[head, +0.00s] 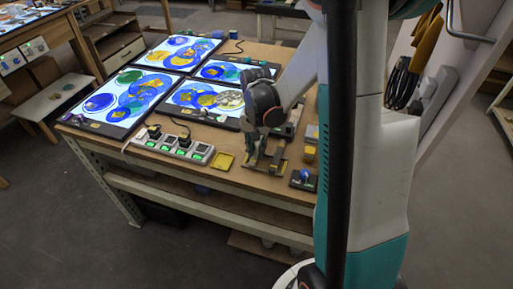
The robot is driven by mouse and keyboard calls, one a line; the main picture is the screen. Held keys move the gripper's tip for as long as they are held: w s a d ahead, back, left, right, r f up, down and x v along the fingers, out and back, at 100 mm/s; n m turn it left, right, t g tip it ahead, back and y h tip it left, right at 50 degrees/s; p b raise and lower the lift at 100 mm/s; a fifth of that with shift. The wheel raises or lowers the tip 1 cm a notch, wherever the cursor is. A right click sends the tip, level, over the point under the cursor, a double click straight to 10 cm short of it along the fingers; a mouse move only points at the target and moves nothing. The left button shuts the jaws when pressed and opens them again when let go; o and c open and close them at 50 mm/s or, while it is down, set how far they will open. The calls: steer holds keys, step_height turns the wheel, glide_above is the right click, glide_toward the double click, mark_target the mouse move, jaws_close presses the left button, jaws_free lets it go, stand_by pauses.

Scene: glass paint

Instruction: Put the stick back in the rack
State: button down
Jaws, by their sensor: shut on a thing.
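My gripper (254,160) points down over the front right part of the wooden table, at the end of the arm that comes in from the right. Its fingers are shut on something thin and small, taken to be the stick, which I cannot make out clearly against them. A low dark and tan holder (280,167), which looks like the rack, lies on the tabletop right at the fingers. The gripper hides part of it. I cannot tell whether the fingers or the held thing touch it.
Several lit glass panels (118,104) with blue and yellow discs cover the left and back of the table (235,188). A power strip (172,146), a yellow tray (223,161) and a small dark block with a blue knob (303,179) sit near the front edge.

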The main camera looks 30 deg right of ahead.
steer(key=shift+f, duration=0.1)
steer(key=c, duration=1.4)
jaws_free()
step_height(320, 180, up, 12)
steer(key=shift+a, duration=0.1)
